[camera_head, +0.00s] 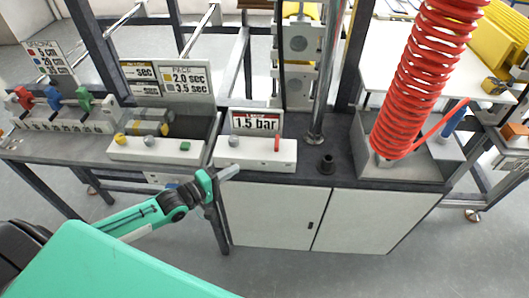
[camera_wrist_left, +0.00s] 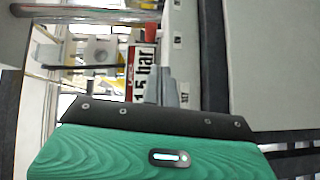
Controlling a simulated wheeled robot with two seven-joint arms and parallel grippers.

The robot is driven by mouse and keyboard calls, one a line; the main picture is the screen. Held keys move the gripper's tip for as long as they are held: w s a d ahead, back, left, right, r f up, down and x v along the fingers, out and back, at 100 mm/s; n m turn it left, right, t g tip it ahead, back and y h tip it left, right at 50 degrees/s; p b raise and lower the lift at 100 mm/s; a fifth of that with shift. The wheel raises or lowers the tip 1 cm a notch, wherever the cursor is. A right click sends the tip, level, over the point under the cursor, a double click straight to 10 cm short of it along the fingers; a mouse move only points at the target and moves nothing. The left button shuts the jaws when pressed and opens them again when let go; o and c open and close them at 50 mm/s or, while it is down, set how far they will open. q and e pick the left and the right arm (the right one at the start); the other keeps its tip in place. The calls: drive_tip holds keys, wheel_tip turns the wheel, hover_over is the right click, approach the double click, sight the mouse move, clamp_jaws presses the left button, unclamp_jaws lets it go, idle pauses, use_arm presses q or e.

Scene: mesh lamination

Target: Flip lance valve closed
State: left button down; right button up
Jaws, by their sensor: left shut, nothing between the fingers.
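A white control box (camera_head: 255,158) stands at the bench's front edge under a sign (camera_head: 256,121) reading 1.5 bar. On it are a small upright red lever (camera_head: 277,143), which appears to be the lance valve, and a round grey knob (camera_head: 233,141). My left gripper (camera_head: 229,172) is shut and empty, just in front of the box's left part, left of and apart from the red lever.
Another white box (camera_head: 155,150) with yellow and green knobs stands to the left. Red, blue and green valves (camera_head: 53,98) sit at far left. A red coiled hose (camera_head: 420,85) hangs at right. A black cup-like fitting (camera_head: 327,163) stands on the bench right of the control box.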

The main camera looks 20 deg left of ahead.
sight(264, 156)
use_arm(q)
drive_tip(key=shift+w+a+r+n+t, duration=0.2)
drive_tip(key=shift+a+r+n, duration=0.1)
drive_tip(key=shift+a, duration=0.2)
drive_tip(key=shift+w+a+r+n+t, duration=0.2)
drive_tip(key=shift+a+r, duration=0.1)
drive_tip(key=shift+a, duration=0.15)
drive_tip(key=shift+w, duration=0.1)
drive_tip(key=p+x, duration=0.2)
drive_tip(key=x, duration=0.8)
drive_tip(key=shift+w+d+r+p, duration=0.1)
drive_tip(key=shift+d+r+p, duration=0.05)
drive_tip(key=shift+p, duration=0.25)
drive_tip(key=shift+w+d+p, duration=0.2)
drive_tip(key=shift+d+p, duration=0.4)
drive_tip(key=shift+d, duration=0.5)
drive_tip(key=shift+w+d, duration=0.1)
drive_tip(key=shift+d, duration=0.5)
drive_tip(key=shift+w+d+f, duration=0.1)
drive_tip(key=shift+f, duration=0.1)
drive_tip(key=shift+p, duration=0.35)
